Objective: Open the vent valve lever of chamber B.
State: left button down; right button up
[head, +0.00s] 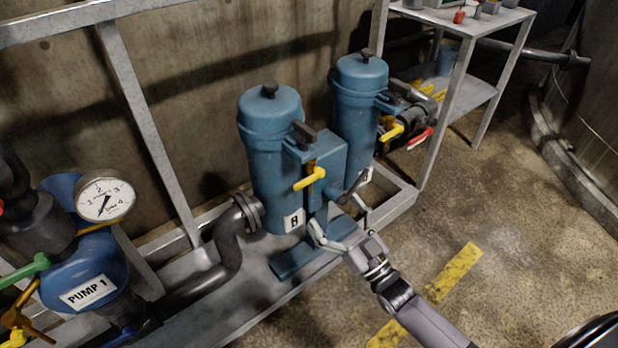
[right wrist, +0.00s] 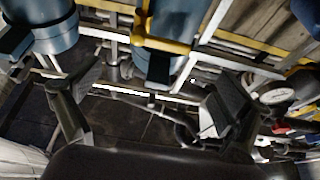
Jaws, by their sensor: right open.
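Two blue capped chambers stand side by side on a metal frame in the head view. The nearer chamber (head: 270,150) has a white tag that seems to read A and a yellow lever (head: 310,179) on its front. The farther chamber (head: 358,105) is probably chamber B; its tag (head: 366,177) is partly hidden. A yellow lever (head: 392,131) sticks out at its right side. My right gripper (head: 342,228) is open and empty, low in front of the nearer chamber, below both levers. In the right wrist view, its fingers (right wrist: 150,98) are spread wide below a yellow bar (right wrist: 155,42). My left gripper is not in view.
Pump 1 (head: 88,270) with its dial gauge (head: 105,200) stands at the left. A dark bent pipe (head: 232,240) joins the nearer chamber. A metal shelf (head: 465,90) stands behind right. The floor (head: 520,200) to the right is clear, with a yellow stripe.

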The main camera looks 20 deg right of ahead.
aim_at(311, 180)
jog(key=x, duration=0.9)
jog(key=shift+w, duration=0.1)
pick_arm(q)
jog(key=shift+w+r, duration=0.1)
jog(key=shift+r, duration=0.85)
pick_arm(e)
jog(key=shift+w+a+r, duration=0.1)
jog(key=shift+w, duration=0.2)
jog(key=shift+c, duration=1.4)
jog(key=c, duration=1.4)
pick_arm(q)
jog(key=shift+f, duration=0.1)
